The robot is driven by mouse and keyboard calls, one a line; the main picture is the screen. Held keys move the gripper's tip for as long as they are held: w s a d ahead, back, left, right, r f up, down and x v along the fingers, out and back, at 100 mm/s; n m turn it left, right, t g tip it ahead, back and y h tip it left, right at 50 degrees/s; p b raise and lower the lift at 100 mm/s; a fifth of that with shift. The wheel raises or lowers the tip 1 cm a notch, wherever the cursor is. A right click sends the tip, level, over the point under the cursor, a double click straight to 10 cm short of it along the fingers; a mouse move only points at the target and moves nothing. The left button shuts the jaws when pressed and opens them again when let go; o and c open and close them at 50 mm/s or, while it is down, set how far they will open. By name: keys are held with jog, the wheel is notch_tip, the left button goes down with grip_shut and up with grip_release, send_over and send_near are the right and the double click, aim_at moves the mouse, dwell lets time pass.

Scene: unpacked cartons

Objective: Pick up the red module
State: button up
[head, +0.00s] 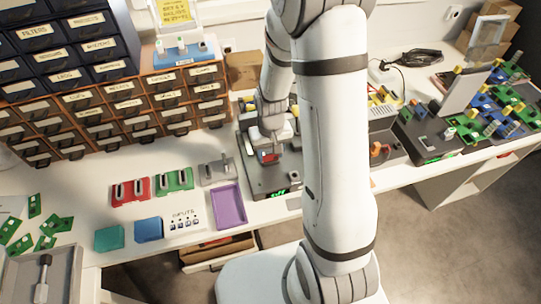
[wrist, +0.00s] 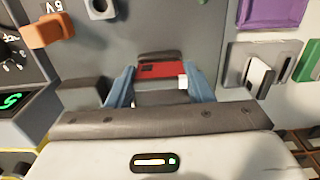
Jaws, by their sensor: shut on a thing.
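My gripper (wrist: 160,88) has its two blue-grey fingertips closed on a small red module (wrist: 162,71) with a dark part, seen in the wrist view. In the head view my gripper (head: 268,150) is over the grey console, and a bit of red shows at its tip. I cannot tell whether the held module touches the console or is just above it. Another red module (head: 130,190) with pale upright handles lies on the white table at the left, apart from my gripper.
The grey console (head: 262,182) has a green display. A green module (head: 174,179), a grey module (head: 216,171) and a purple tray (head: 229,206) lie to its left. Drawer cabinets (head: 125,100) stand behind.

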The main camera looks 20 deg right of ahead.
aim_at(270, 152)
jog(key=c, duration=0.4)
notch_tip(270, 152, up, 10)
dwell(0.5)
